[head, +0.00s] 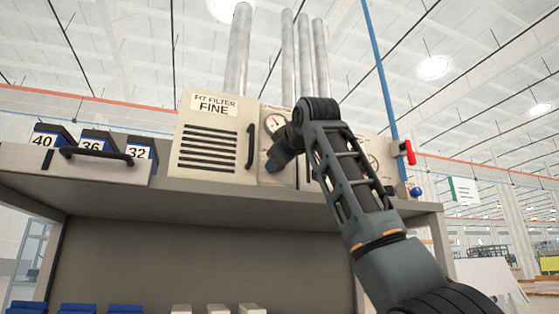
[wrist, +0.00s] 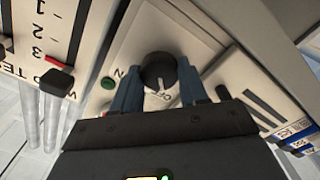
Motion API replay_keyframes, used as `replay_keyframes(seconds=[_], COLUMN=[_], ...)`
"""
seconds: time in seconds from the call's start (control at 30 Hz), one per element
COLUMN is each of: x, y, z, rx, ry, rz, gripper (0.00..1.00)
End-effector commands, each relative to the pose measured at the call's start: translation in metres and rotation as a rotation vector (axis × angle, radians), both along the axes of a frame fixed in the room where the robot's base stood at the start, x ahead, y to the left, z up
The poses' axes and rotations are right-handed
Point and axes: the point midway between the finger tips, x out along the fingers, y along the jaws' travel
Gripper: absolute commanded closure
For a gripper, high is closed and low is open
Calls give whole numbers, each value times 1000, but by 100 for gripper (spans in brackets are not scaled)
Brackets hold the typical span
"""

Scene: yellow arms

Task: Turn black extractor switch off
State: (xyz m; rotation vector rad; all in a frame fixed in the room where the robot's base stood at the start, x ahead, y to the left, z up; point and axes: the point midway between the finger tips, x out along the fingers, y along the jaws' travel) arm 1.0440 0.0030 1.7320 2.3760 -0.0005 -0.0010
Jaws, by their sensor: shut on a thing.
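The black extractor switch (wrist: 157,68) is a round dark knob on a pale panel in the wrist view. A pale mark on its lower side points down the picture, close to lettering that looks like OFF; ON lettering sits to its left. My gripper (wrist: 160,86) has one blue-grey finger on each side of the knob and is shut on it. In the head view, my gripper (head: 279,160) is at the panel right of the filter box, below a round gauge (head: 275,123). The knob is hidden there by my arm.
The FIT FILTER FINE box (head: 213,138) with a black handle stands left of my gripper. A red-handled valve (head: 408,151) is at the right.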

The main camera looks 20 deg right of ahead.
Motion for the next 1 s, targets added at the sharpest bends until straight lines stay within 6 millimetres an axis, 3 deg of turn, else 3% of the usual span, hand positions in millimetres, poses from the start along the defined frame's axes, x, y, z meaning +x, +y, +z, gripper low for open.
replay_keyframes(seconds=[0.57,0.6,0.87,1.0], x=[0,0,0,0], y=[1,1,1,1], z=[0,0,0,0], rx=[-37,-37,-36,-35], ry=[-1,-1,-1,-1], rz=[2,2,1,1], gripper=[87,56,31,31])
